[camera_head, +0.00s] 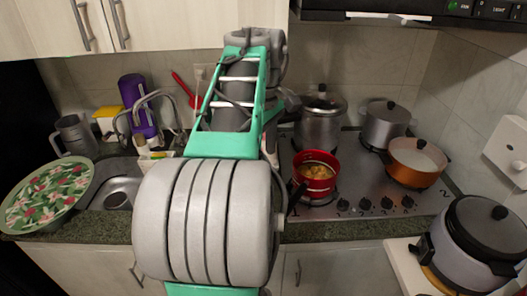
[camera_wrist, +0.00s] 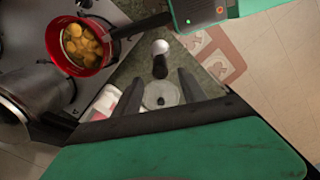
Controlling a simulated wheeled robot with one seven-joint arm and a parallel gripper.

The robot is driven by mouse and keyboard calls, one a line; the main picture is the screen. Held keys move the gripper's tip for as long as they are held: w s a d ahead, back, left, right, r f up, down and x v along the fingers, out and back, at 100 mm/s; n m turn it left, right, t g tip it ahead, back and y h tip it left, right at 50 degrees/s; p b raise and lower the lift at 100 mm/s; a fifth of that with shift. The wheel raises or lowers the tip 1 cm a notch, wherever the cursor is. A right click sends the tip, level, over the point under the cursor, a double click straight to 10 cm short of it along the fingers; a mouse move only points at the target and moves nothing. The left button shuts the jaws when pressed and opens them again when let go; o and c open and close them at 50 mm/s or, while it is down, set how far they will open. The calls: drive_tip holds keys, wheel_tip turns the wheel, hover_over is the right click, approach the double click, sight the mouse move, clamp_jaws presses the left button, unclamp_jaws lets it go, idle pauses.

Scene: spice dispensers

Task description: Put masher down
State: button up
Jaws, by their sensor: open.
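In the wrist view, a small upright thing with a black shaft and a pale rounded end (camera_wrist: 160,48) is on the dark speckled counter; it may be the masher, but I cannot be sure. A pale round disc (camera_wrist: 160,95) shows just below it; I cannot tell whether the two are joined. My gripper (camera_wrist: 160,76) is open, with one dark finger on each side of the disc and shaft. I see no clear contact between the fingers and either thing. In the head view my arm hides the gripper and that counter area.
A red pot (camera_head: 315,188) with yellowish pieces stands on the stove's front left, its dark handle toward my arm. Steel pots (camera_head: 384,125) and a copper pot (camera_head: 417,172) fill the stove. A rice cooker (camera_head: 478,245) stands right. The sink (camera_head: 110,190) is left.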

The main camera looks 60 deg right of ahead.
drive_tip(key=shift+r, duration=0.55)
drive_tip(key=w+a+f+n+t+h, duration=0.1)
drive_tip(key=w+a+f, duration=0.2)
drive_tip(key=w+a, duration=0.55)
drive_tip(key=w+a+f, duration=0.4)
drive_tip(key=w+a, duration=0.3)
drive_tip(key=a, duration=0.3)
drive_tip(key=a+f+t, duration=0.1)
drive_tip(key=a+f, duration=0.1)
drive_tip(key=a, duration=0.4)
drive_tip(key=a+f+t, duration=0.1)
drive_tip(key=a+f, duration=0.2)
drive_tip(key=a, duration=0.4)
drive_tip(key=a+f+y, duration=0.1)
drive_tip(key=a+f, duration=0.2)
drive_tip(key=a, duration=0.3)
drive_tip(key=shift+w+a+n+t, duration=0.2)
drive_tip(key=shift+w+n+t, duration=0.1)
drive_tip(key=shift+t, duration=0.1)
drive_tip(key=shift+s, duration=0.1)
